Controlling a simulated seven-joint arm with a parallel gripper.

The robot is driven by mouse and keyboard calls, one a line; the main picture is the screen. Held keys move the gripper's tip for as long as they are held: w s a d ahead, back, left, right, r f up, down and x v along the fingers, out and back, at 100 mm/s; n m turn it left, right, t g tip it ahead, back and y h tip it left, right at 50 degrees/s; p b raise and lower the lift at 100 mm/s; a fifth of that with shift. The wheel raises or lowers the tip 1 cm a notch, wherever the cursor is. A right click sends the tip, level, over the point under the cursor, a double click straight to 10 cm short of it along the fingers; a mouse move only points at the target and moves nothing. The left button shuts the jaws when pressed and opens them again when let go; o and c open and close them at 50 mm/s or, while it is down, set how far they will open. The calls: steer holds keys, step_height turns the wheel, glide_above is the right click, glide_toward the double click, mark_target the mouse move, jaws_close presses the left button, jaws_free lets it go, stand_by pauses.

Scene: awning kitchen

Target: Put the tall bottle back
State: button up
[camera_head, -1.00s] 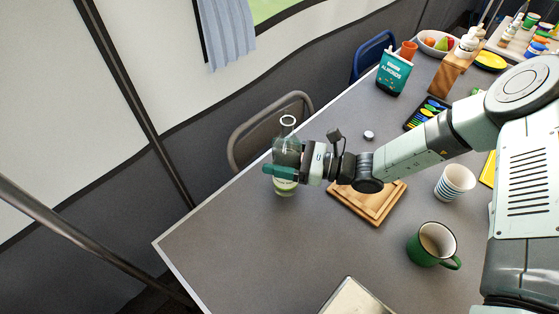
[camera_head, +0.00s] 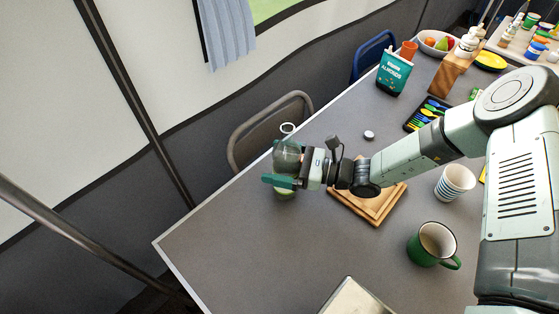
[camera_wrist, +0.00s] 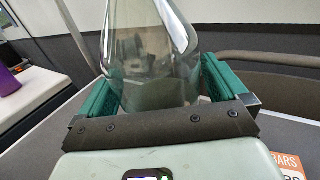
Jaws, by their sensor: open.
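The tall bottle (camera_head: 287,155) is clear glass with some pale green content near its base. It stands on the grey table near the far left edge in the head view. My gripper (camera_head: 283,165) is open around it, with one green finger on the near side. In the wrist view the glass bottle (camera_wrist: 150,55) lies between the two green fingers of my gripper (camera_wrist: 155,85). Glass reflections make it hard to tell whether either finger touches it. Its lower part is partly hidden by my gripper.
A wooden board (camera_head: 381,212) lies under my wrist. A green mug (camera_head: 428,246), a striped cup (camera_head: 453,184) and a small white round item (camera_head: 369,135) stand on the table (camera_head: 235,235). A teal almonds bag (camera_head: 393,74) is farther back. The table's left part is clear.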

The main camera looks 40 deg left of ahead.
steer(key=v, duration=1.2)
steer(key=w+d+r+n+t+h, duration=0.1)
steer(key=d+r+n+h, duration=0.6)
steer(key=r, duration=0.4)
steer(key=s+d+r+n+t+h, duration=0.1)
steer(key=s+d+r+t+h, duration=0.2)
steer(key=d+r, duration=0.5)
steer(key=s+d+r+n+t+h, duration=0.2)
steer(key=s+d+r+t, duration=0.2)
steer(key=d+r+t, duration=0.2)
steer(key=s+d+r+n+t+h, duration=0.2)
steer(key=s+d+r+t+h, duration=0.1)
steer(key=d+r, duration=0.6)
steer(key=shift+s+d+r+t+h, duration=0.3)
steer(key=shift+d+r+t, duration=0.05)
steer(key=shift+d+t, duration=0.5)
